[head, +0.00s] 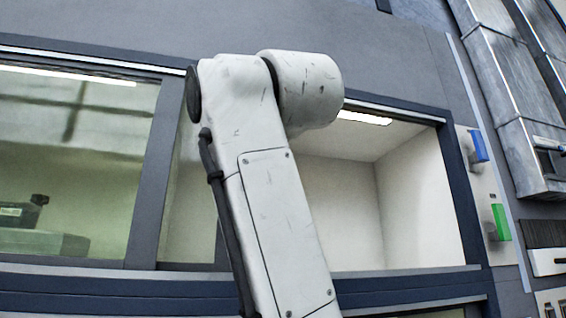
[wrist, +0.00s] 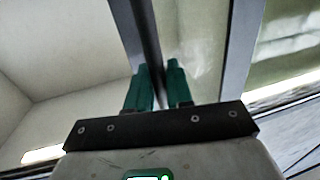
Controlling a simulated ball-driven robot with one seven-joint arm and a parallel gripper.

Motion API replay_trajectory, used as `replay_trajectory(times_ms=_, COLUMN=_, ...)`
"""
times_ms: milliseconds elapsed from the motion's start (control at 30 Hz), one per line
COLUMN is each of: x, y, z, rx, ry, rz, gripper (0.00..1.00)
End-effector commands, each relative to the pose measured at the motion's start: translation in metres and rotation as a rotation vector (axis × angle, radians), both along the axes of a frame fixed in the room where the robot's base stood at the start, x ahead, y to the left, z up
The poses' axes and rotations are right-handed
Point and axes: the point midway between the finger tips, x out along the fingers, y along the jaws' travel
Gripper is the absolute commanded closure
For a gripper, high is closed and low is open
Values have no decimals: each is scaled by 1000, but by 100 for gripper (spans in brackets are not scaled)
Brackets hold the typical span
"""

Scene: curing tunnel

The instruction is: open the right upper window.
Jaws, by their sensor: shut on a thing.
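The right upper window shows in the head view as a pale, lit bay (head: 425,205) with no glass seen across its right part. A strip of greenish window pane (head: 188,225) shows at its left, beside the dark post. In the wrist view the pane (wrist: 207,45) lies between that post and a dark upright bar (wrist: 140,30) along the pane's edge. My gripper (wrist: 157,74) has its green fingers on either side of this bar, shut on it. In the head view my arm hides the gripper and the bar.
The left upper window (head: 95,185) is covered by greenish glass, with a dark device (head: 22,211) behind it. A blue switch (head: 479,146) and a green switch (head: 501,222) sit right of the frame. Metal ducts (head: 510,90) run at the far right.

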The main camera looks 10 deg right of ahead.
Motion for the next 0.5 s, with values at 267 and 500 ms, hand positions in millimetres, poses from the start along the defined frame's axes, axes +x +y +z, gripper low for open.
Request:
replay_trajectory(times_ms=267, x=-2, y=44, z=2, rx=-1, ry=-1, rz=1, gripper=100)
replay_trajectory(times_ms=500, x=-2, y=53, z=1, rx=2, ry=-3, rz=0, gripper=100)
